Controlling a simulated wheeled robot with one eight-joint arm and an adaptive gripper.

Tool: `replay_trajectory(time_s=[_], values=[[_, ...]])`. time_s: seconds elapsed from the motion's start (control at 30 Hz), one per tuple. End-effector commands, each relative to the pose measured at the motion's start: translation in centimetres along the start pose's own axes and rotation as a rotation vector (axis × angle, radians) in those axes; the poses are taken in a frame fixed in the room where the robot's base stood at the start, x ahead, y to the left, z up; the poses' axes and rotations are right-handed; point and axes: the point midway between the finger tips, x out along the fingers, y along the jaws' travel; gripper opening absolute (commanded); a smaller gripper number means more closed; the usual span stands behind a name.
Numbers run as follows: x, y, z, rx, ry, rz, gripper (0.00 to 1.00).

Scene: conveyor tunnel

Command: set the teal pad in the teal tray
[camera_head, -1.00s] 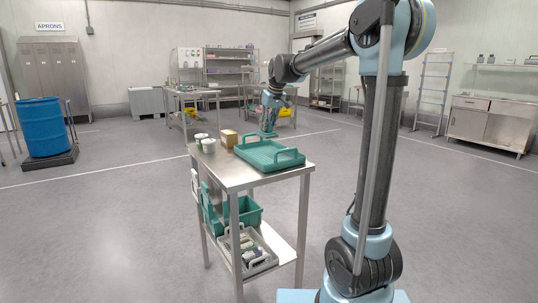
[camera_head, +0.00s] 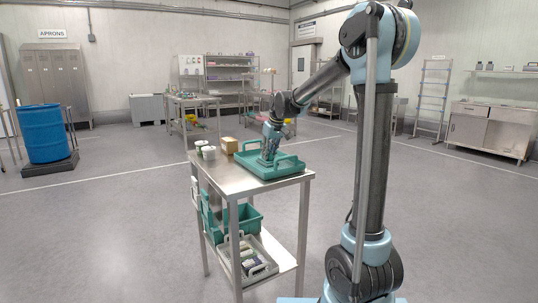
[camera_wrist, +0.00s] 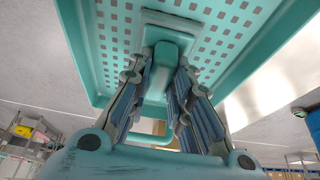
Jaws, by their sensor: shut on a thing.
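The teal tray (camera_head: 288,171) with raised loop handles sits on the steel cart top. In the wrist view its perforated floor (camera_wrist: 108,30) and rim fill the upper part. My gripper (camera_head: 268,160) points down into the tray's area in the head view. In the wrist view its two fingers (camera_wrist: 163,72) are shut on the upright grip of the teal pad (camera_wrist: 185,26). The pad's flat base is over the tray floor, inside the rim. I cannot tell whether it touches the floor. In the head view the gripper hides the pad.
Two white cups (camera_head: 208,152) and a brown box (camera_head: 229,145) stand on the cart top (camera_head: 233,178) left of the tray. Lower down are a teal bin (camera_head: 250,217) and a grey crate (camera_head: 262,270). A blue barrel (camera_head: 43,130) stands far left.

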Motion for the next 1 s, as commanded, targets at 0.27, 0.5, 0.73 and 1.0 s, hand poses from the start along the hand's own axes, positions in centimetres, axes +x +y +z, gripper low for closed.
replay_trajectory(time_s=[0.27, 0.5, 0.73, 1.0], values=[[0.1, 0.0, 0.0, 0.0, 0.0, 0.0, 0.39], [0.1, -0.1, 0.0, -0.001, 0.0, 0.0, 0.39], [-0.9, -0.1, -0.1, -0.001, 0.0, -0.001, 0.39], [-5.8, -0.2, 0.0, -0.002, 0.0, -0.001, 0.39]])
